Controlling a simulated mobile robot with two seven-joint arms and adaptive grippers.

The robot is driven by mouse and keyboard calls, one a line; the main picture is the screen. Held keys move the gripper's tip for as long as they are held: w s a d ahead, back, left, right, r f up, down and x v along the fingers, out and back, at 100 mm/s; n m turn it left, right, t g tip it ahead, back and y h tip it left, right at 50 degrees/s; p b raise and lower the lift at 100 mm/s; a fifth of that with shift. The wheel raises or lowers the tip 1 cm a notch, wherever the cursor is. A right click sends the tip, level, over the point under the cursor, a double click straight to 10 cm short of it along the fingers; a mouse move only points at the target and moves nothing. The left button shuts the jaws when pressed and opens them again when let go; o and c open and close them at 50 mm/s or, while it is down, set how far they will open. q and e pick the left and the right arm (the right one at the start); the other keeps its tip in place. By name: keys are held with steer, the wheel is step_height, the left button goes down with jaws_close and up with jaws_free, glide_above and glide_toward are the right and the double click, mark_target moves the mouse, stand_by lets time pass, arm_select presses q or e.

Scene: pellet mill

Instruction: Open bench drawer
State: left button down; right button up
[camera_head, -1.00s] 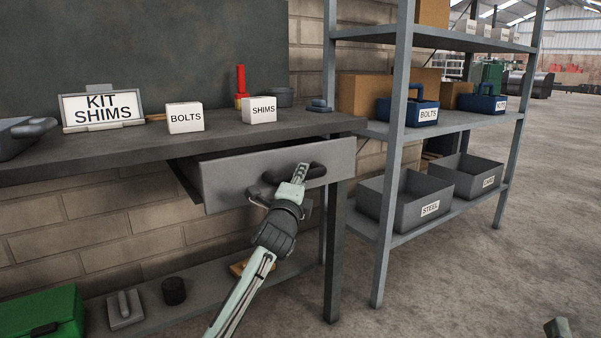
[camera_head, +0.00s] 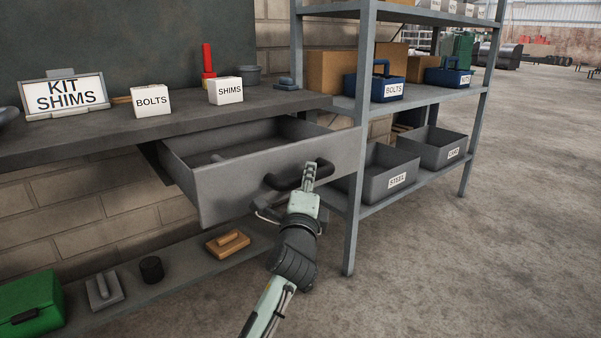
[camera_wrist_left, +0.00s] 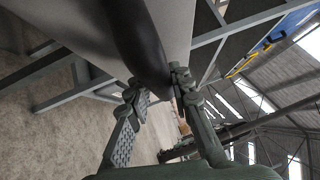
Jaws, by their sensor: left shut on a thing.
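The grey bench drawer (camera_head: 230,192) is pulled well out from under the bench top (camera_head: 180,122) in the head view. In the left wrist view the dark handle (camera_wrist_left: 140,50) runs down between the two fingers (camera_wrist_left: 158,88), with the drawer front (camera_wrist_left: 85,25) behind. My right gripper is not in view.
On the bench stand a BOLTS box (camera_head: 151,101), a SHIMS box (camera_head: 226,91) and a KIT SHIMS sign (camera_head: 64,95). A metal shelf (camera_head: 357,200) with bins stands close on the right. A green case (camera_head: 30,300) is on the lower shelf. Open floor lies at right.

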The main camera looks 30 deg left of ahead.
arm_select(q)
steer(key=shift+d, duration=0.15)
steer(key=c, duration=1.3)
jaws_free()
steer(key=shift+s, duration=0.1)
steer(key=v, duration=1.2)
